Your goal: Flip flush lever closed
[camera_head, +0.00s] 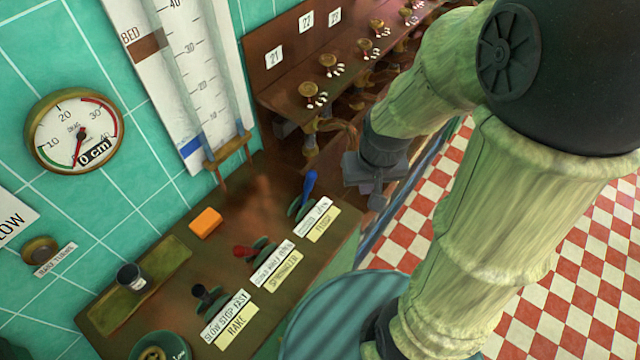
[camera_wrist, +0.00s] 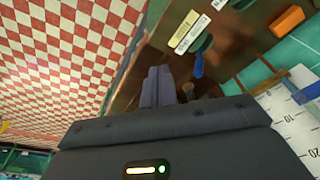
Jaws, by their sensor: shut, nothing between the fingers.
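The flush lever (camera_head: 310,182) has a blue handle and stands upright from a green slotted base on the brown console, next to a white label and a cream label (camera_head: 322,225) that seems to read "FLUSH". The blue handle also shows in the wrist view (camera_wrist: 198,64), right of my fingers. My gripper (camera_head: 377,201) is shut and empty. It hangs to the right of the lever, apart from it in the picture, near the console's right edge. In the wrist view its dark fingers (camera_wrist: 158,76) are together. The lettering by the lever is too small to read fully.
A red-knobbed lever (camera_head: 243,251) and a black-knobbed lever (camera_head: 200,291) stand left of the flush lever. Numbered brass valves (camera_head: 328,62) line a brown shelf behind. A gauge (camera_head: 76,132) hangs on the tiled wall.

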